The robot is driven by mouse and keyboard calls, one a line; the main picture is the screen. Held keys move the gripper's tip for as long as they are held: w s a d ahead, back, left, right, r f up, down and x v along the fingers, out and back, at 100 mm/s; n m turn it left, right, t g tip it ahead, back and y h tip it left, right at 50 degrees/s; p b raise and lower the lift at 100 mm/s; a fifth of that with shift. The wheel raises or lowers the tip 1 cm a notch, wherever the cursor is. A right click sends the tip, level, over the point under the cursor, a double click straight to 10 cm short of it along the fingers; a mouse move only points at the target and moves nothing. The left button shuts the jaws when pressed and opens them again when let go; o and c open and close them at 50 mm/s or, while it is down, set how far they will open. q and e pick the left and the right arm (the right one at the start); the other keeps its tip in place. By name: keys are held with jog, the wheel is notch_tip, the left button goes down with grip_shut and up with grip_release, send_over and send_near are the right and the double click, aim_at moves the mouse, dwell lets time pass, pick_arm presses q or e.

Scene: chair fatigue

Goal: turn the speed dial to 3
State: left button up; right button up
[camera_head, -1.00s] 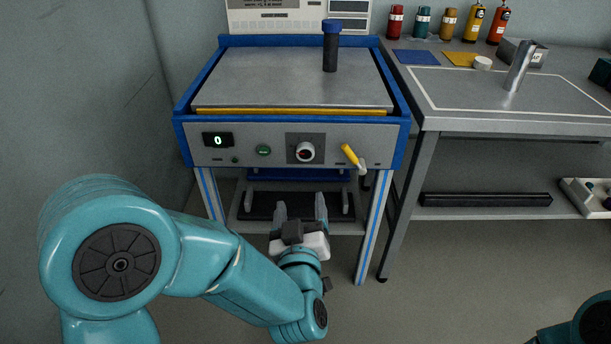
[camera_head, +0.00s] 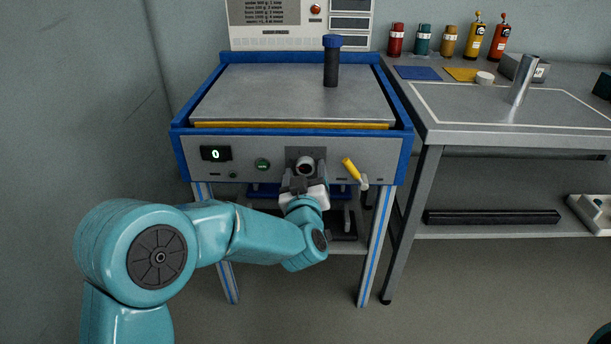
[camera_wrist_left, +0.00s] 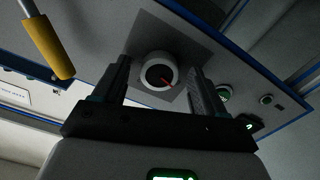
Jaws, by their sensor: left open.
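The speed dial (camera_head: 306,165) is a round knob with a white rim on a dark grey square plate in the middle of the front panel. In the left wrist view the dial (camera_wrist_left: 159,72) shows a dark face with a red pointer mark. My left gripper (camera_head: 305,172) is at the panel, its lower part covering some of the plate. In the left wrist view its two fingers (camera_wrist_left: 158,80) are open, one on each side of the dial, with gaps visible. I cannot tell contact. The display (camera_head: 216,154) reads 0. My right gripper is not in view.
A yellow-handled lever (camera_head: 351,169) sits right of the dial, close to my gripper. A green button (camera_head: 263,164) is on its left. A blue-capped dark cylinder (camera_head: 331,63) stands on the machine's plate. A workbench (camera_head: 470,133) with bottles (camera_head: 449,41) is at the right.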

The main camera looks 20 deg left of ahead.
pick_arm(q)
jog(key=shift+w, duration=0.2)
jog(key=c, duration=1.1)
jog(key=shift+o, duration=0.2)
